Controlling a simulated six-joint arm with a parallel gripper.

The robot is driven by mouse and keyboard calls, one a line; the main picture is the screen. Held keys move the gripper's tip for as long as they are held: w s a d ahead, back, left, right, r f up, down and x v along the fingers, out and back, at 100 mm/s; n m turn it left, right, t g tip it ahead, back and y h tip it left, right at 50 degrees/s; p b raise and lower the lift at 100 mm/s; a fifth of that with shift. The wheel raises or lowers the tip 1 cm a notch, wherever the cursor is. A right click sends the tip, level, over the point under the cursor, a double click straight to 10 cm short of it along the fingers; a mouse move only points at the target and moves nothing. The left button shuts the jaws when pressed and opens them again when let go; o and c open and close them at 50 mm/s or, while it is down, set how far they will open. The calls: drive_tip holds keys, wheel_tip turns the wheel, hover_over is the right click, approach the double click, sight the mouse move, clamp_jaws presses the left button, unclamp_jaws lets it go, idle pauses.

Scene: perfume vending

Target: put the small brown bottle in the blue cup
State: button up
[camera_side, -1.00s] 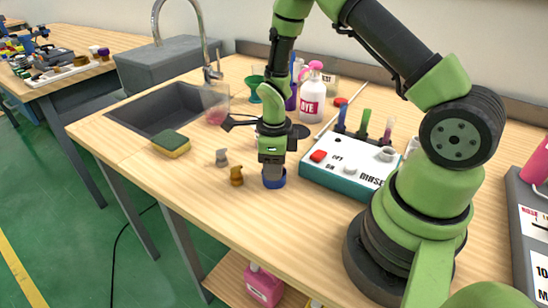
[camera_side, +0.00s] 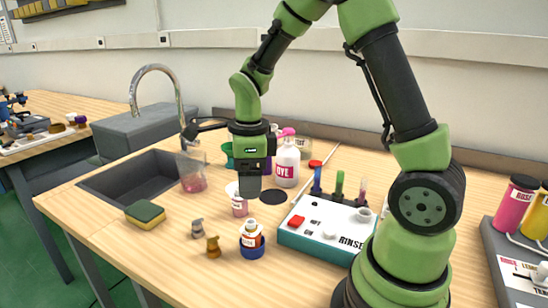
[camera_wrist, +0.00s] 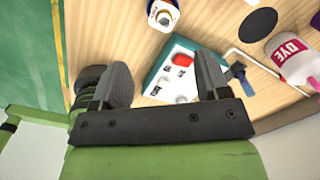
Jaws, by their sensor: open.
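The small brown bottle (camera_side: 251,230), with a white cap and a white label, stands upright in the blue cup (camera_side: 252,252) on the wooden counter. The cup hides the bottle's lower part. The bottle's white cap also shows at the top edge of the wrist view (camera_wrist: 163,14). My gripper (camera_side: 250,193) hangs above the bottle and cup, clear of both, pointing down. In the wrist view my gripper (camera_wrist: 165,82) has its two fingers wide apart with nothing between them.
A teal and white rinse box (camera_side: 325,230) stands right of the cup, with coloured tubes behind it. Small grey (camera_side: 197,229) and brown (camera_side: 213,247) pieces and a sponge (camera_side: 145,214) lie to the left. A dye bottle (camera_side: 287,165) stands behind. The front counter is clear.

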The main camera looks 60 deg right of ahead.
drive_tip(key=s+a+r+n+t+y, duration=0.1)
drive_tip(key=s+a+r+n+t, duration=0.2)
drive_tip(key=s+r+n, duration=0.4)
drive_tip(key=s+a+r+n+t+y, duration=0.1)
drive_tip(key=s+a+r+n+t, duration=0.2)
drive_tip(key=n, duration=1.4)
drive_tip(key=s+a+r, duration=0.1)
drive_tip(key=s+r, duration=0.2)
drive_tip(key=r, duration=0.1)
drive_tip(key=shift+s+a+n+t, duration=0.3)
drive_tip(key=shift+s, duration=0.1)
